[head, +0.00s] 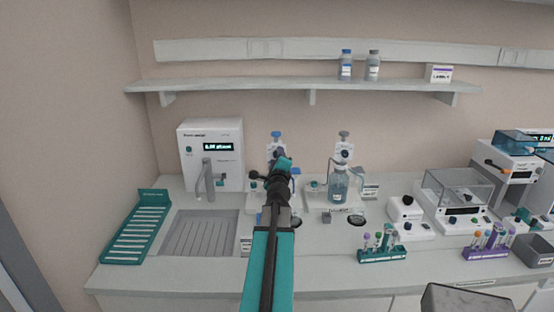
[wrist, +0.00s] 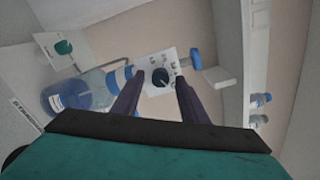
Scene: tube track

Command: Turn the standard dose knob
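In the wrist view a round dark knob (wrist: 160,77) with a pale pointer line sits on a white dial plate (wrist: 156,62) with small markings. My gripper (wrist: 157,84) is open, its two dark fingers on either side of the knob in this picture; I cannot tell whether they touch it. A blue-capped bottle of blue liquid (wrist: 80,95) lies left of the fingers in that view. In the head view my gripper (head: 282,166) covers most of the blue-topped dispenser (head: 276,135). A second dispenser (head: 343,152) with a grey top stands to its right.
A white dispensing unit (head: 211,145) and a sunken grating (head: 200,232) are at left, beside a teal rack (head: 137,228). Tube racks (head: 382,255) and instruments stand at right. A shelf (head: 300,86) with two small bottles runs above. Some front counter is clear.

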